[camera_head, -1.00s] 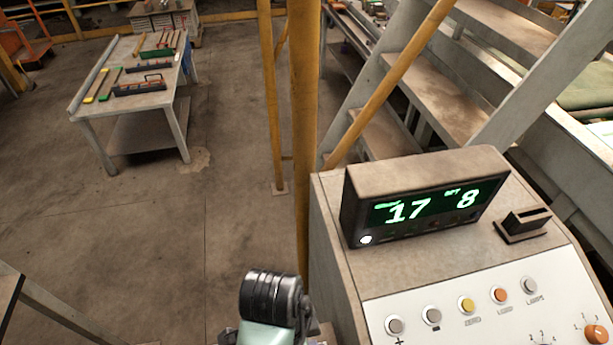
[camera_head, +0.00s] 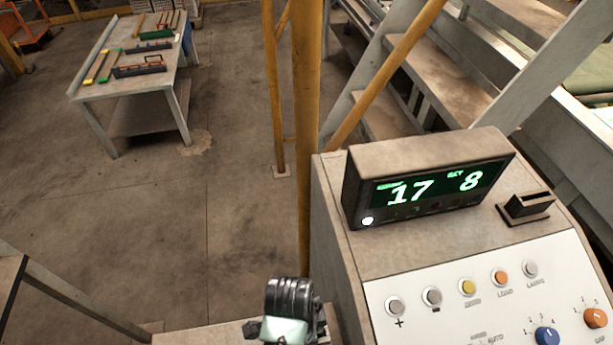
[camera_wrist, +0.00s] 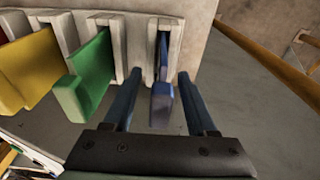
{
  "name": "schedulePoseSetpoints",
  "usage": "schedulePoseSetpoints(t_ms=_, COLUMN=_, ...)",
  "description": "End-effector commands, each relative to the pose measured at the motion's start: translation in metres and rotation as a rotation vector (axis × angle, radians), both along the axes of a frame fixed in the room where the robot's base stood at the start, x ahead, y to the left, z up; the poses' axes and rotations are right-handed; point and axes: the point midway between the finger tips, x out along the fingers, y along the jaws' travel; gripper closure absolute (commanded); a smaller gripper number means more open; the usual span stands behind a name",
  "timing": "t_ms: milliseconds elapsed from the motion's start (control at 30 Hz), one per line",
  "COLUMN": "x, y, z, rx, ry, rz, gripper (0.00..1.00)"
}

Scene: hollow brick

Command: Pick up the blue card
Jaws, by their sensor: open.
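The blue card (camera_wrist: 162,95) shows in the wrist view, standing on edge in a slot of a pale slotted holder (camera_wrist: 140,60). My gripper (camera_wrist: 158,85) is open, and its two fingers point toward the holder. The blue card appears between the fingers, with a gap on each side; I cannot tell how deep the fingers reach past it. In the head view only a dark part of my arm shows at the bottom, and neither the gripper nor the blue card is visible there.
A green card (camera_wrist: 88,75) and a yellow card (camera_wrist: 30,65) stand in slots left of the blue one. A control console (camera_head: 440,250) with a display reading 17 and 8 stands at the right. A yellow post (camera_head: 305,130) rises beside it. A worktable (camera_head: 140,85) is far left.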

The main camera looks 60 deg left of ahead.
Motion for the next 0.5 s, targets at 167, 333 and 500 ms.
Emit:
schedulePoseSetpoints(t_ms=167, x=-0.0001, y=-0.0001, z=-0.0005, rx=0.0, ry=0.0, rz=0.0, gripper=0.43)
schedulePoseSetpoints(t_ms=333, x=-0.0001, y=-0.0001, z=-0.0002, rx=0.0, ry=0.0, rz=0.0, gripper=0.71)
schedulePoseSetpoints(t_ms=500, x=0.0, y=0.0, z=-0.0001, rx=0.0, ry=0.0, rz=0.0, gripper=1.0)
